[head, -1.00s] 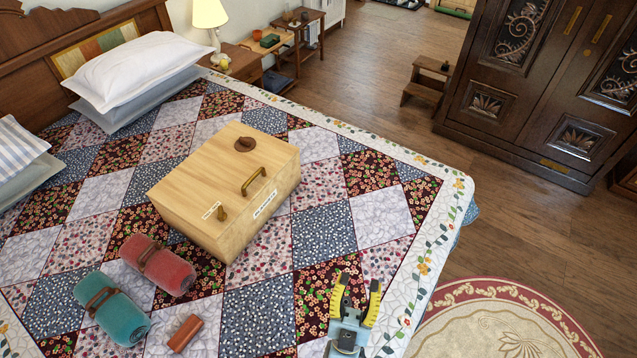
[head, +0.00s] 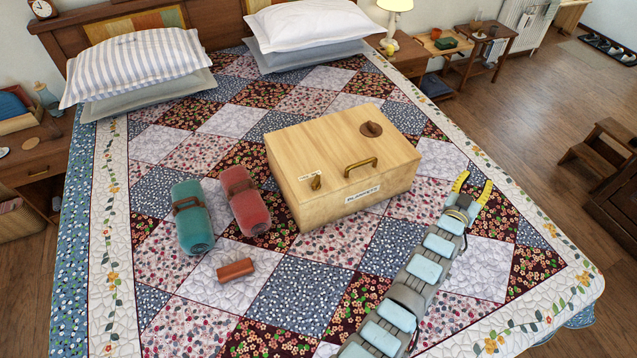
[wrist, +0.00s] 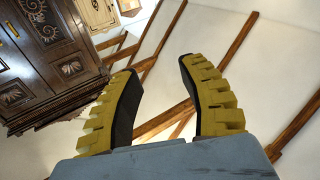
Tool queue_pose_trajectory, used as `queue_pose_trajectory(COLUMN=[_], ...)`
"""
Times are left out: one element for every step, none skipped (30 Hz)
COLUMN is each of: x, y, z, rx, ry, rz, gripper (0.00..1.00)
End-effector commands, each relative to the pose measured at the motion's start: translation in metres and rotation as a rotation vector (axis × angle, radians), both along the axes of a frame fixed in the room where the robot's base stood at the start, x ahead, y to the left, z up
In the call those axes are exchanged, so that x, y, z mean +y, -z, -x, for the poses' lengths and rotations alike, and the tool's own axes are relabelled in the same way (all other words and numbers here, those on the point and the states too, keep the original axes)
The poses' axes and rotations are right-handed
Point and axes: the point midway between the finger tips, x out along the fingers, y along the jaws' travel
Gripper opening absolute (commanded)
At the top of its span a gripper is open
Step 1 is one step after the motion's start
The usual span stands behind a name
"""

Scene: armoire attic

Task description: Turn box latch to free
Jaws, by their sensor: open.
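A light wooden box (head: 335,195) sits on the patchwork bed in the head view. A second label is on the front face. My gripper (head: 473,187) is open and empty, to the right of the box and apart from it. In the wrist view its yellow-padded fingers (wrist: 159,95) spread apart with nothing between them; the box is not in that view.
A teal roll (head: 191,219) and a red roll (head: 245,202) lie left of the box, with a small brown block (head: 236,270) in front. Pillows (head: 309,30) are at the headboard. The quilt (head: 300,296) in front of the box is mostly clear.

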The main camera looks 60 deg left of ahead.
Motion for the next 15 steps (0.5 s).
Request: queue_pose_trajectory(x=[0.020, 0.029, 0.041, 0.050, 0.058, 0.070, 0.078, 0.087, 0.097, 0.105, 0.113, 0.124, 0.131, 0.138, 0.149], y=[-0.001, 0.002, 0.004, 0.005, 0.008, 0.011, 0.011, 0.010, 0.013, 0.013, 0.014, 0.015, 0.016, 0.017, 0.015], z=[-0.007, -0.010, -0.014, -0.016, -0.019, -0.020, -0.022, -0.022, -0.023, -0.022, -0.022, -0.020, -0.018, -0.016, -0.013], rx=[0.033, 0.062, 0.096, 0.123, 0.151, 0.186, 0.212, 0.234, 0.271, 0.296, 0.323, 0.358, 0.386, 0.413, 0.444], ry=[-0.011, -0.014, -0.019, -0.022, -0.024, -0.028, -0.030, -0.033, -0.035, -0.037, -0.039, -0.043, -0.043, -0.045, -0.049], rz=[0.016, 0.030, 0.046, 0.059, 0.072, 0.091, 0.103, 0.114, 0.133, 0.146, 0.160, 0.176, 0.191, 0.205, 0.221], gripper=[0.41, 0.41, 0.41, 0.41, 0.41, 0.41, 0.41, 0.41, 0.41, 0.41, 0.41, 0.41, 0.41, 0.41, 0.41])
